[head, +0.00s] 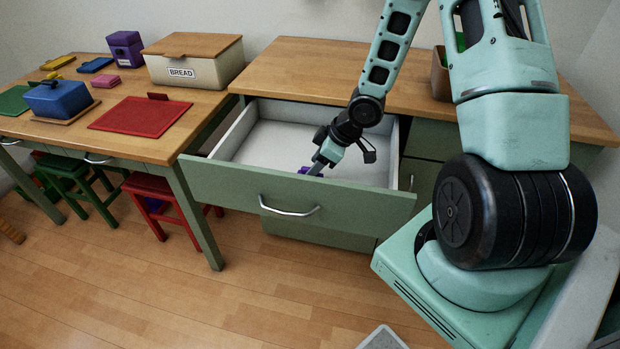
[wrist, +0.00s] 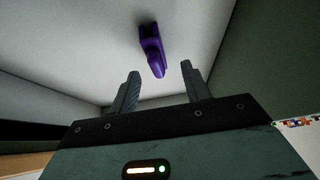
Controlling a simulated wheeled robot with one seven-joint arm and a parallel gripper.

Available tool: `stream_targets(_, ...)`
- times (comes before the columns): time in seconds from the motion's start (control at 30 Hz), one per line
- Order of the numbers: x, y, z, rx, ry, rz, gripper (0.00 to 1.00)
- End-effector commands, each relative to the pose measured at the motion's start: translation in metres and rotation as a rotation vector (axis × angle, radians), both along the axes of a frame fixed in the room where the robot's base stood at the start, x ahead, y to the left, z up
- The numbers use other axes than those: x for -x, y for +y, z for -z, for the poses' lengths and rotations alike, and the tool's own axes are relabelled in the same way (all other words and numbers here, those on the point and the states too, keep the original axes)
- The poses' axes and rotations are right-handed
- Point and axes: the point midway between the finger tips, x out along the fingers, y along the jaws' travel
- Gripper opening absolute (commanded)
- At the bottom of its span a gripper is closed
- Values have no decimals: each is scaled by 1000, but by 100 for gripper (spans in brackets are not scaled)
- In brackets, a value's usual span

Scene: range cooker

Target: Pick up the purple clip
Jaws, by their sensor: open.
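The purple clip (wrist: 151,52) lies on the white floor of the open drawer in the wrist view. It is just beyond my fingertips and roughly between their lines, with a gap to both fingers. In the head view only a small purple part of the clip (head: 304,170) shows beside my gripper, and the drawer front hides some of it. My gripper (wrist: 158,72) is open and empty, with its two fingers apart. In the head view my gripper (head: 319,165) reaches down into the drawer (head: 262,140), close behind its green front.
The drawer front with its metal handle (head: 290,211) and the drawer's side walls surround my gripper. A wooden countertop (head: 310,67) is above and behind. A table at left holds a bread box (head: 196,70), a red mat (head: 140,117) and a blue box (head: 58,98).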

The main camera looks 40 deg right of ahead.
Motion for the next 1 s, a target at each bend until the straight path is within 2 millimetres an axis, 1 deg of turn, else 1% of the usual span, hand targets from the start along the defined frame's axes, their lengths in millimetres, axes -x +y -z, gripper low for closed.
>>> stream_targets(0.03,-3,1,11,-1,2,-1,47)
stream_targets(0.2,-12,6,32,-1,2,-1,47)
stream_targets(0.33,-16,8,38,0,1,1,47)
stream_targets(0.57,-17,8,38,0,1,1,47)
stream_targets(0.6,-16,8,38,0,1,1,36)
stream_targets(0.67,-16,8,38,0,1,1,19)
stream_targets(0.7,-16,8,38,0,1,1,8)
stream_targets(0.73,-16,8,38,0,1,1,0)
stream_targets(1.0,-16,8,37,0,1,1,0)
